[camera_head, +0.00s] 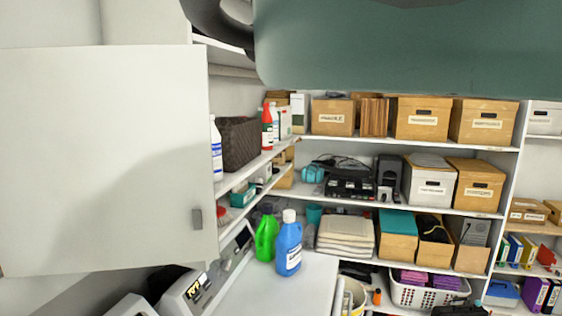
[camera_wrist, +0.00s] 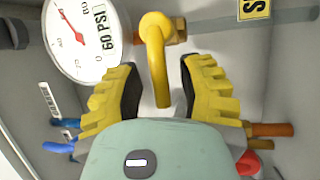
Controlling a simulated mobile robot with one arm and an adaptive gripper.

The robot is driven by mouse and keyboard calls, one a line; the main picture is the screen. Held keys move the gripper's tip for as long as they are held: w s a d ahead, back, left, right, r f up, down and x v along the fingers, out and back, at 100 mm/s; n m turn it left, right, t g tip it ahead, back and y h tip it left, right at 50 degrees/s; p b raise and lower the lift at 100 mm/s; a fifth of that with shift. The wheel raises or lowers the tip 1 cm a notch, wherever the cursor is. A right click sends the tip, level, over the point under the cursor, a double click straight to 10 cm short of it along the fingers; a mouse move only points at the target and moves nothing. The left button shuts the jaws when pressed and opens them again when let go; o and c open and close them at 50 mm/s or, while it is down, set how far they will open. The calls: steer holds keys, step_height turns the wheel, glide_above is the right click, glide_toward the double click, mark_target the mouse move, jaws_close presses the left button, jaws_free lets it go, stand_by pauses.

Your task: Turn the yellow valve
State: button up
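The yellow valve (camera_wrist: 156,42) shows at the top middle of the wrist view, with its handle hanging down from a brass-coloured pipe fitting (camera_wrist: 176,30). My gripper (camera_wrist: 158,66) is open, with one yellow finger on each side of the handle. A gap shows between the handle and each finger, so neither appears to touch it. The lower end of the handle reaches down between the fingers, towards my teal palm. In the head view neither the valve nor my fingers are visible.
A pressure gauge (camera_wrist: 82,32) is close to my left finger. A grey pipe (camera_wrist: 235,22) runs behind. Blue handles (camera_wrist: 62,147) and a red part (camera_wrist: 248,162) sit lower down. In the head view, an open white cabinet door (camera_head: 105,160) is left of shelves with boxes and bottles.

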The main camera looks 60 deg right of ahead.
jaws_close()
steer(key=shift+f+b, duration=0.2)
steer(key=shift+b, duration=0.15)
steer(key=shift+f+n+t+b, duration=0.35)
steer(key=shift+n+b, duration=0.25)
steer(key=shift+b, duration=0.1)
steer(key=shift+w+d+f+n+g+y+b, duration=0.2)
steer(key=shift+d+f+n+y+b, duration=0.45)
steer(key=shift+n+y+b, duration=2.35)
steer(key=shift+w+d+f+n+g+y+b, duration=0.1)
steer(key=shift+w+d+f+n+y+b, duration=0.65)
steer(key=shift+n+b, duration=3.9)
steer(key=shift+s+d+f+n+g+y+b, duration=0.25)
steer(key=shift+d+n+y+b, duration=0.55)
steer(key=shift+n+y+b, duration=2.9)
steer(key=shift+n+h+p, duration=0.45)
steer(key=shift+n+h, duration=0.5)
steer(key=shift+h, duration=0.2)
steer(key=shift+d, duration=0.1)
